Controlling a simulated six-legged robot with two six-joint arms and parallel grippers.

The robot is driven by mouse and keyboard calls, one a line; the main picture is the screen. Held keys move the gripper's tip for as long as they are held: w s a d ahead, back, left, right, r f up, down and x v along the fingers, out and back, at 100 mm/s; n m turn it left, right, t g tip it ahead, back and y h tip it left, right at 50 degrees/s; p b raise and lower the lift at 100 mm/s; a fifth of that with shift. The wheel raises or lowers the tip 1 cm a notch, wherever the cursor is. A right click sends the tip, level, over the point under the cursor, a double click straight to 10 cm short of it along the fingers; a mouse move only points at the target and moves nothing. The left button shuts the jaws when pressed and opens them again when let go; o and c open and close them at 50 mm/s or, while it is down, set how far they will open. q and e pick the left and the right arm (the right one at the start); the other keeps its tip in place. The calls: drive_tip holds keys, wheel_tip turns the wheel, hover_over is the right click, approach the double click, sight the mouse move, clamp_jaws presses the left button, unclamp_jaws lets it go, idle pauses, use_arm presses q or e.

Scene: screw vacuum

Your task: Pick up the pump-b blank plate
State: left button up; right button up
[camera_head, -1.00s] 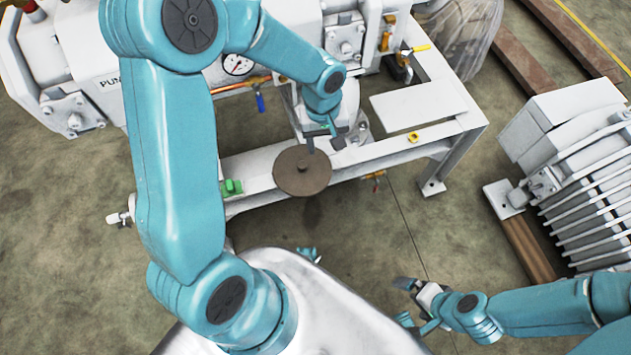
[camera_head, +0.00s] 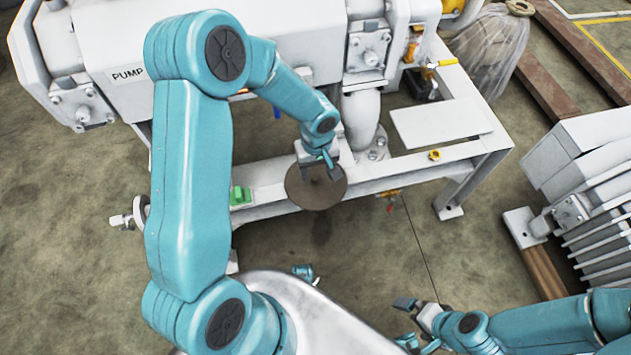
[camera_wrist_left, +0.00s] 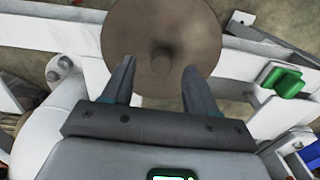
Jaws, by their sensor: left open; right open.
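The blank plate, a brown round disc (camera_head: 312,191) with a small central stub, is at the front rail of the white frame. It also shows at the top of the left wrist view (camera_wrist_left: 150,22). My left gripper (camera_head: 322,172) is over the disc's far part. In the left wrist view its open fingers (camera_wrist_left: 159,72) overlap the disc's lower part, one on each side of the stub. I cannot tell whether they touch the disc. My right gripper (camera_head: 408,322) is open and empty at the bottom of the head view, well away from the disc.
The white frame (camera_head: 385,183) carries a green block (camera_head: 240,195) left of the disc and a yellow ring (camera_head: 435,155) to the right. A white pipe (camera_head: 360,115) stands behind the gripper. A finned grey unit (camera_head: 580,175) is at the right. Open floor lies in front.

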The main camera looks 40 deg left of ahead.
sight(316, 176)
use_arm(q)
wheel_tip(316, 176, down, 3)
drive_tip(key=shift+a+f+b, duration=0.15)
drive_tip(key=shift+b, duration=0.2)
clamp_jaws()
drive_tip(key=shift+r, duration=0.2)
